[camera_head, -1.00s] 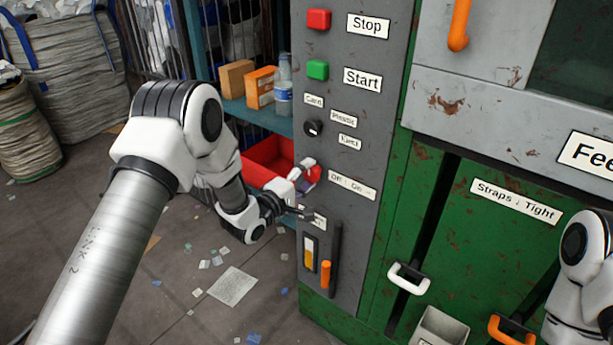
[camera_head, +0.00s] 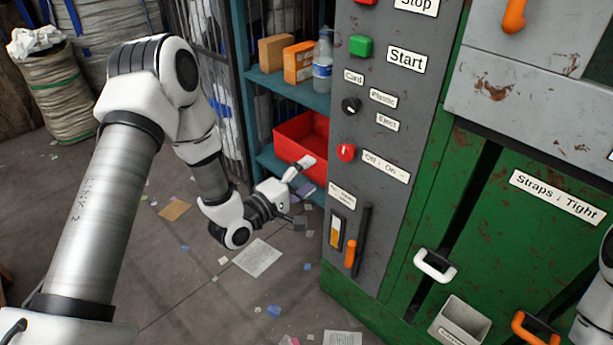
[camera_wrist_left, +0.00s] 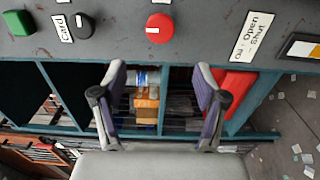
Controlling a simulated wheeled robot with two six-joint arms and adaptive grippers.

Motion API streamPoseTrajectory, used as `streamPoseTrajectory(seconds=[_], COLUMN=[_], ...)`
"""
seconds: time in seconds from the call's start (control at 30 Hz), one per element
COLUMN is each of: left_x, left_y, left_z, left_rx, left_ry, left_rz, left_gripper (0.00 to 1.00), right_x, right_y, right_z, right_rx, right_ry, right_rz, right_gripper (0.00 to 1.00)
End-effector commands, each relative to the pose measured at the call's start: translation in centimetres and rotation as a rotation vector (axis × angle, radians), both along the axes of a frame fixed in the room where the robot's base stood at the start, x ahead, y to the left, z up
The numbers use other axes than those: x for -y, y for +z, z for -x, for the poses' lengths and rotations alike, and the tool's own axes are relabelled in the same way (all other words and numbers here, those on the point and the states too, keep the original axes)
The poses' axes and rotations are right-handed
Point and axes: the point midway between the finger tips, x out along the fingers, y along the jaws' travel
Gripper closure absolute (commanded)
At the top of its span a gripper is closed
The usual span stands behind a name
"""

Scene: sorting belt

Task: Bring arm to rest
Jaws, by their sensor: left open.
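My left arm (camera_head: 105,200) comes in from the left in the head view and bends down to my left gripper (camera_head: 303,190). The gripper is in the air in front of the grey control panel (camera_head: 385,215), to the left of the red knob (camera_head: 346,152). In the left wrist view the two fingers of my left gripper (camera_wrist_left: 160,78) are spread with nothing between them. The red knob (camera_wrist_left: 159,27) shows beyond the fingertips, apart from them. Part of my right arm (camera_head: 597,310) shows at the right edge; its gripper is out of view.
A teal shelf (camera_head: 272,85) behind my gripper holds boxes, a bottle (camera_head: 322,62) and a red bin (camera_head: 312,135). The panel carries a green button (camera_head: 361,46), a black knob (camera_head: 351,105) and an orange-handled lever (camera_head: 350,255). Floor at the lower left is open, with scraps.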

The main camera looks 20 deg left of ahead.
Motion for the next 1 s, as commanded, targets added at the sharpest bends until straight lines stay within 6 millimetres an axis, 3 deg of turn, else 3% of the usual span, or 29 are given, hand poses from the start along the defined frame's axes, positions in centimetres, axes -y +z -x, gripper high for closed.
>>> streamPoseTrajectory(seconds=[0.47,0.57,0.63,0.67,0.7,0.77,0.8,0.87,0.9,1.0], left_x=[0.0,0.6,2.4,3.2,4.2,4.8,4.8,4.3,3.7,1.8], left_y=[0.1,0.2,-0.2,-0.9,-2.8,-6.4,-8.6,-11.1,-12.4,-14.4], left_z=[0.2,0.8,2.4,3.6,6.0,10.2,13.4,18.4,21.9,29.2], left_rx=[-0.002,-0.038,-0.109,-0.168,-0.289,-0.458,-0.565,-0.711,-0.801,-0.964], left_ry=[-0.001,-0.015,-0.051,-0.060,-0.064,-0.086,-0.121,-0.206,-0.286,-0.546], left_rz=[0.000,-0.007,-0.023,-0.034,-0.090,-0.261,-0.403,-0.621,-0.765,-1.078], left_gripper=[0.28,0.28,0.28,0.28,0.28,0.28,0.28,0.28,0.28,0.28], right_x=[0.0,0.0,0.0,0.0,0.0,0.0,0.0,0.0,0.0,0.0], right_y=[0.2,2.1,4.9,6.5,8.4,10.2,11.1,12.2,12.6,12.2], right_z=[0.0,0.0,0.0,0.0,0.0,-0.1,-0.1,0.0,0.0,0.0], right_rx=[0.000,-0.001,-0.001,0.000,0.000,0.002,0.002,0.001,0.000,0.000], right_ry=[0.000,0.000,0.000,0.000,0.000,0.000,0.000,0.000,0.000,0.000], right_rz=[0.000,0.000,0.000,0.000,0.000,0.000,0.000,0.000,0.000,0.000], right_gripper=[0.60,0.60,0.60,0.60,0.60,0.60,0.60,0.60,0.60,0.60])
